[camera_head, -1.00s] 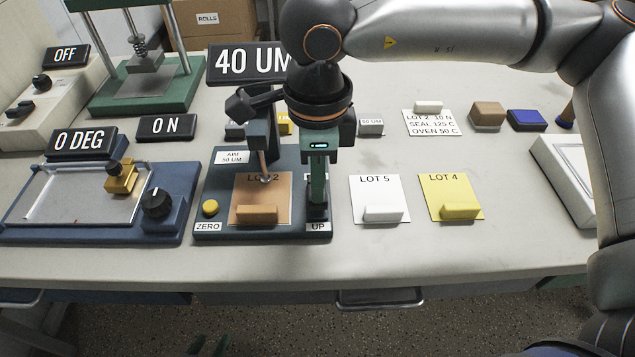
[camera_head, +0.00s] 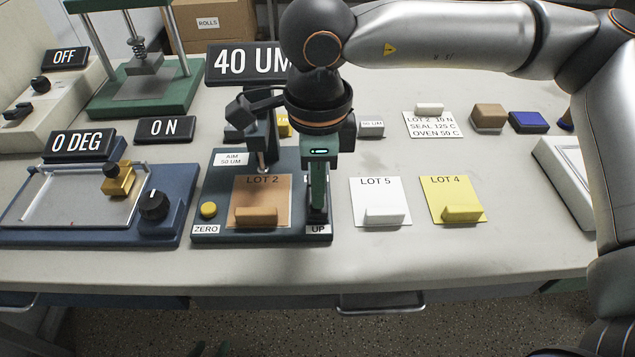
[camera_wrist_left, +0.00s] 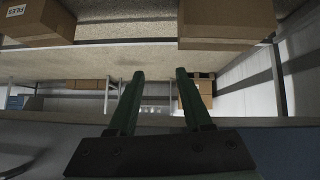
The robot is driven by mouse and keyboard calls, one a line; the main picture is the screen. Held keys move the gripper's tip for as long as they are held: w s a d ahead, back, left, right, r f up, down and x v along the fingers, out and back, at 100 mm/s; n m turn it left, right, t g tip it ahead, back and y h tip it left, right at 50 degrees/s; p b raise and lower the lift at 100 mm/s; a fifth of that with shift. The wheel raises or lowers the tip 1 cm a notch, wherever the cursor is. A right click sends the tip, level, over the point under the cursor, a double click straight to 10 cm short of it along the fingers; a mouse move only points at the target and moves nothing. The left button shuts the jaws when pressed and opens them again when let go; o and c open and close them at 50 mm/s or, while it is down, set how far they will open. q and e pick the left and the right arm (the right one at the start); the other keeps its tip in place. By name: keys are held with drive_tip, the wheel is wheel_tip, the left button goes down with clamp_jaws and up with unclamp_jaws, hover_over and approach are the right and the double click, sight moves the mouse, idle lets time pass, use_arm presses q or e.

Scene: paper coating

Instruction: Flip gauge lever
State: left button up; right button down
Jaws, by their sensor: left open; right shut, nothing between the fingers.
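The thickness gauge is a dark blue base (camera_head: 222,190) with a dark post, a yellow ZERO button (camera_head: 208,210) and an UP label (camera_head: 318,229). A brown LOT 2 card (camera_head: 262,190) lies on it under the probe (camera_head: 262,160), whose tip looks raised above the card. My right gripper (camera_head: 318,208) is shut and empty, pointing down at the gauge's right side just above the UP label. It hides most of the lever, so contact is unclear. My left gripper (camera_wrist_left: 160,76) is open and empty; its tips (camera_head: 208,348) barely show at the head view's bottom edge.
The display (camera_head: 245,64) behind the gauge reads 40 UM. White LOT 5 (camera_head: 380,190) and yellow LOT 4 (camera_head: 452,188) cards lie to the right. The blue coater (camera_head: 180,195) stands close on the left. The table front (camera_head: 440,250) is clear.

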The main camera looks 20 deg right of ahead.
wheel_tip(320, 180, up, 7)
drive_tip(key=p, duration=0.3)
drive_tip(key=shift+p, duration=0.3)
drive_tip(key=shift+f, duration=0.1)
idle(0.4)
